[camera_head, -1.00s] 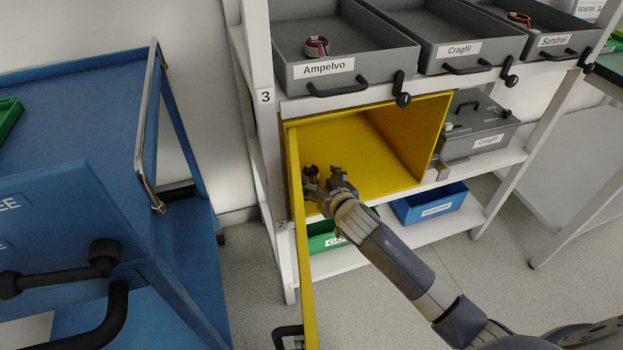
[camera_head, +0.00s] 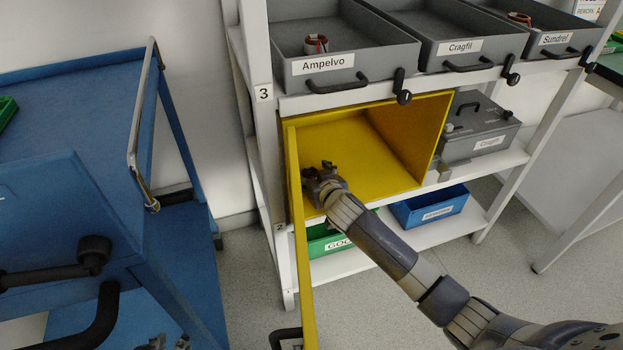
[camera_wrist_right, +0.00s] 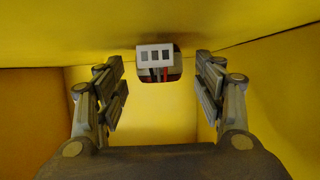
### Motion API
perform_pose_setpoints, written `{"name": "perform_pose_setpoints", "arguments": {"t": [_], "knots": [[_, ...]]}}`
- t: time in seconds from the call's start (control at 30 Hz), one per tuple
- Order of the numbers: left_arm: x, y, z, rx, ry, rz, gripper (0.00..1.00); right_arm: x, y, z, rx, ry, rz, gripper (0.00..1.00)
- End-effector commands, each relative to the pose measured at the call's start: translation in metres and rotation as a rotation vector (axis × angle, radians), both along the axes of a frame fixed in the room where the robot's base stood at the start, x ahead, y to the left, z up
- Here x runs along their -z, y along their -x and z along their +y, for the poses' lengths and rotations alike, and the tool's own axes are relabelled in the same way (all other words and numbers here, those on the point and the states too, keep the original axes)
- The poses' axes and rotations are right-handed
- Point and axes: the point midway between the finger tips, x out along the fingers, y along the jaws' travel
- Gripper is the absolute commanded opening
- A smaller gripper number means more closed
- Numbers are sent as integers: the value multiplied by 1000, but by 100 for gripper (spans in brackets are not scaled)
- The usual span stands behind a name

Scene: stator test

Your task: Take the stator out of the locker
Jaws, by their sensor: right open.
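The yellow locker (camera_head: 408,180) stands open on the shelf, its yellow door (camera_head: 301,250) swung out toward me at its left. My right gripper (camera_head: 321,170) is inside the locker near its left side, open and empty. In the wrist view the stator (camera_wrist_right: 158,62), with a white face, dark slots and red parts, sits ahead of the open fingers, centred between them. It does not look touched. In the head view the gripper hides the stator. Grey parts that look like my left gripper (camera_head: 167,343) show at the bottom edge, mostly cut off; its jaws cannot be made out.
Grey trays labelled Ampelvo (camera_head: 345,68), Cragfil (camera_head: 445,52) and Sundrel (camera_head: 550,38) stand above the locker. A grey lidded box (camera_head: 475,125) is to its right. Green (camera_head: 325,240) and blue (camera_head: 430,207) bins are below. A blue cart (camera_head: 75,110) stands at left.

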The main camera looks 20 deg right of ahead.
Motion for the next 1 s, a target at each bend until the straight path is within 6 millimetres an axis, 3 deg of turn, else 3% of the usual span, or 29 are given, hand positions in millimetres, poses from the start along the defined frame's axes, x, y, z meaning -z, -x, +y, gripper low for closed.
{"name": "perform_pose_setpoints", "arguments": {"t": [0.03, 0.23, 0.63, 0.87, 1.0], "knots": [[0, 0, 0, 0, 0, 1, 30, 0, 0, 0, 0, 0, 0, 59], [0, 0, 0, 0, 0, 1, 30, 0, 0, 0, 0, 0, 0, 13], [0, 3, 0, 0, -3, 14, 30, -5, 0, 0, -1, -1, -2, 12], [15, 41, 14, -16, -41, 192, 30, -25, 0, 0, 0, 0, -3, 12], [17, 71, 22, -27, -66, 320, 30, -50, 0, 0, -1, -1, -5, 12]]}}
